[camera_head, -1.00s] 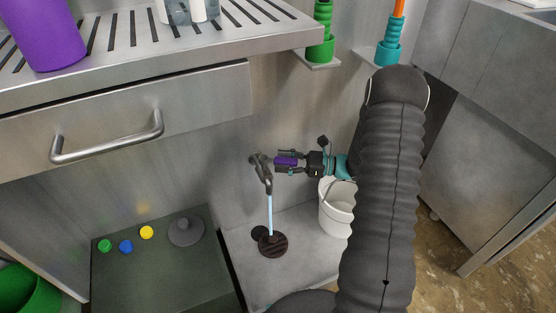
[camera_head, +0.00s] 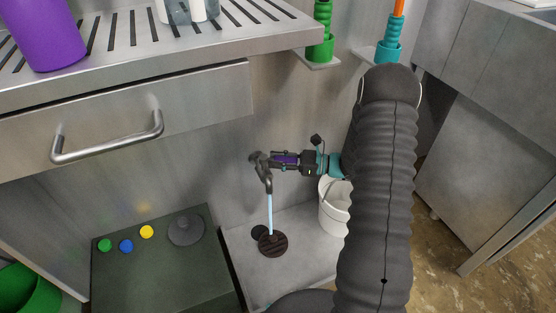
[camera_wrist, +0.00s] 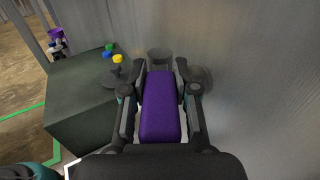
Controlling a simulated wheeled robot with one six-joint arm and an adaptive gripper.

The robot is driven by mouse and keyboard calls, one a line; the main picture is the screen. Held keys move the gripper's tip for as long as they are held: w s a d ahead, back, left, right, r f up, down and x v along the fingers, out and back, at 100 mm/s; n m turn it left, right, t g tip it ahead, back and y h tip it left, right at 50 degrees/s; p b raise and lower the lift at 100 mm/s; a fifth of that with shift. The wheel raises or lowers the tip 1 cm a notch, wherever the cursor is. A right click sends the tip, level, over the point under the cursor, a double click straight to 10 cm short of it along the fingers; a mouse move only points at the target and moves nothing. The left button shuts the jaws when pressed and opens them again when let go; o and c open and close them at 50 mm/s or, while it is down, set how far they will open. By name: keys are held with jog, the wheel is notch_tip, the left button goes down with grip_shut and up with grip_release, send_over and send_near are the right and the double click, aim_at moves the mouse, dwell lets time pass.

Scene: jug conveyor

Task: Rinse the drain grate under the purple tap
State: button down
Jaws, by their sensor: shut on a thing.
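The tap (camera_head: 264,170) is dark grey metal on the steel wall, and a pale blue stream of water (camera_head: 270,215) runs straight down from it. The stream meets the drain grate (camera_head: 273,244), a dark brown slotted disc on the grey floor basin. A black round patch, perhaps the drain hole, shows beside the grate at its upper left. My gripper (camera_head: 285,160) is at the tap, shut on its purple handle (camera_wrist: 160,108). In the wrist view a finger of my gripper (camera_wrist: 161,88) lies along each side of the handle.
A white bucket (camera_head: 335,210) stands in the basin right of the grate. Left is a dark green box top (camera_head: 165,270) with green, blue and yellow caps and a grey knobbed disc (camera_head: 186,230). A steel counter with a drawer handle (camera_head: 108,140) overhangs.

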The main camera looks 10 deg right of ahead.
jog(key=shift+w+g, duration=0.15)
jog(key=shift+g, duration=0.15)
jog(key=n+g, duration=0.1)
jog(key=w+n+g+y, duration=0.1)
jog(key=g, duration=0.1)
jog(key=shift+d+f+n+g+b, duration=0.1)
jog(key=shift+n+g+b, duration=0.2)
jog(key=shift+n+b, duration=0.1)
jog(key=shift+w+n+g, duration=0.3)
jog(key=shift+n+g, duration=0.5)
jog(key=shift+g, duration=0.45)
jog(key=shift+w+n+g, duration=0.25)
jog(key=shift+n+g, duration=0.55)
jog(key=shift+g, duration=0.45)
jog(key=c, duration=0.9)
grip_release()
jog(key=shift+w+d, duration=0.3)
jog(key=shift+d, duration=0.9)
jog(key=shift+w+d, duration=0.25)
jog(key=shift+d, duration=1)
jog(key=shift+w+d, duration=0.3)
jog(key=shift+d, duration=0.9)
